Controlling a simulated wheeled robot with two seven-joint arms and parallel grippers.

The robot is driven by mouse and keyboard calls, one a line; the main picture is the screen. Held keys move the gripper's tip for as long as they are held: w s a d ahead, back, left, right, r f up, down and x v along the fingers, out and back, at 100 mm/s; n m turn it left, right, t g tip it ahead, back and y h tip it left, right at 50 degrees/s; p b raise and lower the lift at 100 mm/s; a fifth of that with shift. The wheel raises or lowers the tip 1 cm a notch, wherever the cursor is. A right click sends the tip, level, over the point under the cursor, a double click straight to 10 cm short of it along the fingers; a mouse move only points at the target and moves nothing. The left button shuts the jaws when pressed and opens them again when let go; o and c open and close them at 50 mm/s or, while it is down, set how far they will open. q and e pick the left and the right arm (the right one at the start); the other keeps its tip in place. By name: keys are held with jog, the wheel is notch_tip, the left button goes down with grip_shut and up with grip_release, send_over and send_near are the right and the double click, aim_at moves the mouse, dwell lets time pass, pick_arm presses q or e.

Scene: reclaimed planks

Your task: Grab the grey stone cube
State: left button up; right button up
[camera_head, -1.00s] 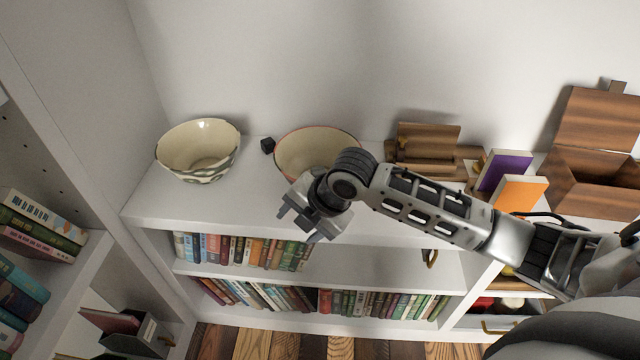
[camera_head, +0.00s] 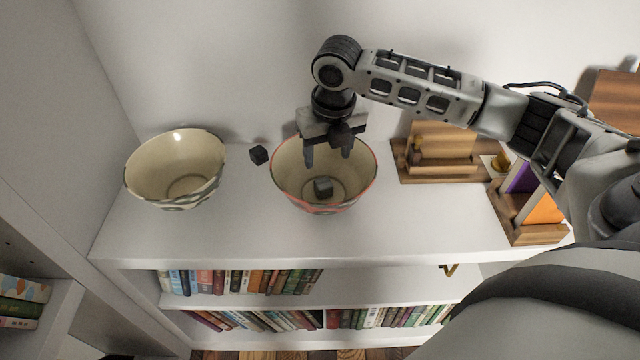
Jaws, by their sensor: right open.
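A grey cube (camera_head: 323,187) lies inside the red-rimmed bowl (camera_head: 290,195), on its bottom. A second, darker cube (camera_head: 259,154) sits on the white shelf top between the two bowls. My right gripper (camera_head: 327,157) is open and points down over the red-rimmed bowl, above the grey cube, with nothing between its fingers. The grey cube shows below the fingertips; the exact height gap is hard to tell. My left gripper is not in view.
A cream bowl with a patterned outside (camera_head: 135,185) stands at the left. A wooden stand (camera_head: 440,150) and a wooden book holder (camera_head: 535,232) are at the right. A wall rises behind. The front strip of the shelf top (camera_head: 230,235) is clear.

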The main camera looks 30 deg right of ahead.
send_over(324, 182)
jog(key=s, duration=0.1)
jog(key=f, duration=0.5)
jog(key=shift+s+a+f, duration=0.2)
jog(key=shift+a+f, duration=0.05)
jog(key=shift+f, duration=0.15)
jog(key=shift+w+d+f+b, duration=0.1)
jog(key=shift+w+f+b, duration=0.15)
jog(key=shift+f, duration=0.65)
jog(key=shift+w+d+f+b, duration=0.1)
jog(key=shift+w+f+b, duration=0.1)
jog(key=shift+f, duration=0.65)
jog(key=shift+w+f+b, duration=0.15)
jog(key=shift+w+f, duration=0.1)
jog(key=shift+f, duration=0.65)
jog(key=c, duration=1.1)
